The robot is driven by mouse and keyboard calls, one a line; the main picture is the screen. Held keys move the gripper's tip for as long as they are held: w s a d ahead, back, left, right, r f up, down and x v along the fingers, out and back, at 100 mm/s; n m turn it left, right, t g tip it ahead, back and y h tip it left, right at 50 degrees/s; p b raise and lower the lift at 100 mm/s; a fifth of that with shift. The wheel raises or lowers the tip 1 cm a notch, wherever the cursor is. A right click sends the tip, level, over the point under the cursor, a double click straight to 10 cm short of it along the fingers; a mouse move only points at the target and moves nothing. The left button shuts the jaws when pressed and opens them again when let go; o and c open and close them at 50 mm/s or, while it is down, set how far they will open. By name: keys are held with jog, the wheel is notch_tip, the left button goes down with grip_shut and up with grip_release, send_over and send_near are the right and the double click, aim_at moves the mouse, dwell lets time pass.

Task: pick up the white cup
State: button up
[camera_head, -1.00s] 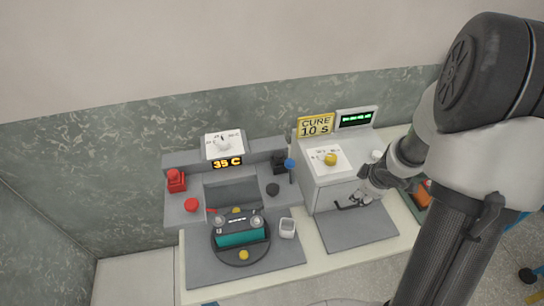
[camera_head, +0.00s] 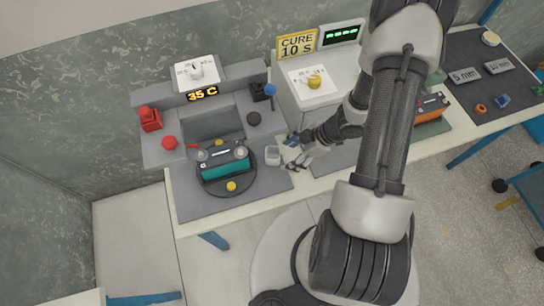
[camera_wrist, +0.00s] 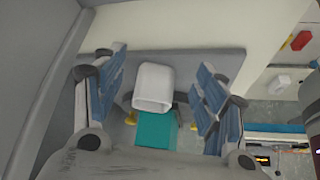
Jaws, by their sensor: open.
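The white cup (camera_head: 273,156) is a small, light, square-sided container on the grey mat, just right of the teal battery. In the wrist view the cup (camera_wrist: 153,84) shows between the two blue-padded fingers, with space on both sides. My gripper (camera_head: 291,154) is open and empty, close to the right of the cup in the head view; it also shows in the wrist view (camera_wrist: 162,78). I cannot tell whether the fingers are level with the cup, and no contact shows.
The teal battery (camera_head: 225,166) sits on a dark round plate beside the cup. Behind are a red button (camera_head: 169,142), a blue-topped lever (camera_head: 270,90) and the white cure machine (camera_head: 318,93). A second battery, orange (camera_head: 431,112), and a dark mat (camera_head: 477,42) lie at right.

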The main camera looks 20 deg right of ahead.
aim_at(272, 154)
jog(key=shift+w+a, duration=0.15)
jog(key=shift+a, duration=0.4)
jog(key=a, duration=0.1)
jog(key=w+a+b, duration=0.1)
jog(key=a, duration=0.1)
jog(key=w+a+b, duration=0.1)
jog(key=shift+a+f, duration=0.35)
jog(key=shift+f, duration=0.2)
jog(key=shift+c, duration=0.5)
jog(key=c, duration=0.9)
jog(key=shift+c, duration=0.2)
jog(key=shift+r, duration=0.25)
